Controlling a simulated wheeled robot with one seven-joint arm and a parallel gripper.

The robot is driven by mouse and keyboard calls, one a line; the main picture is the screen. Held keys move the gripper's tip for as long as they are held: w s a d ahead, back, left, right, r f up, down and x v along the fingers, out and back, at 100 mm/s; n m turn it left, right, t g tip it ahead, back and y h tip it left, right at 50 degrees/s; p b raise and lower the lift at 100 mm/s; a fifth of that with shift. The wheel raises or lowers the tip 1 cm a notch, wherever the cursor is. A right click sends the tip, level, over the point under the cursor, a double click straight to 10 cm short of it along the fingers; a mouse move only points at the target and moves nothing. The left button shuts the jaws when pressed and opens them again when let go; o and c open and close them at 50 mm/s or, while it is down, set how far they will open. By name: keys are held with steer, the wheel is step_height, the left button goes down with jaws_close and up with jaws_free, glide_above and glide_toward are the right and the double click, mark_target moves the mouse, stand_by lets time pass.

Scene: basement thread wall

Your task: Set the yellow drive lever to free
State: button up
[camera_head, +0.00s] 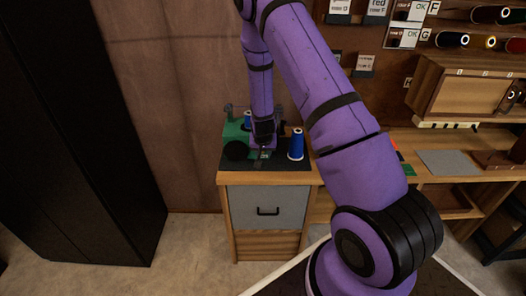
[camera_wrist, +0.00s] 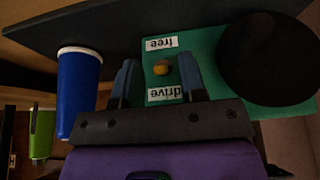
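The yellow drive lever shows in the wrist view as a small yellow knob (camera_wrist: 161,68) on a green machine (camera_wrist: 209,45). It lies between a "free" label (camera_wrist: 161,43) and a "drive" label (camera_wrist: 164,92), both upside down in that view; I cannot tell which position it is set to. My gripper (camera_wrist: 158,72) is open, with one finger on each side of the knob and a visible gap to both. In the head view the green machine (camera_head: 232,131) stands on the cabinet, and my gripper (camera_head: 263,149) is low in front of it, hiding the lever.
A blue cone (camera_head: 296,144) stands right of my gripper; it also shows in the wrist view (camera_wrist: 78,90). A dark round wheel (camera_wrist: 265,60) is close to the other finger. A grey-fronted cabinet (camera_head: 268,207) carries them. A tall black cabinet (camera_head: 75,130) stands at left.

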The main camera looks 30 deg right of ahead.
steer(key=shift+f, duration=0.1)
jaws_close()
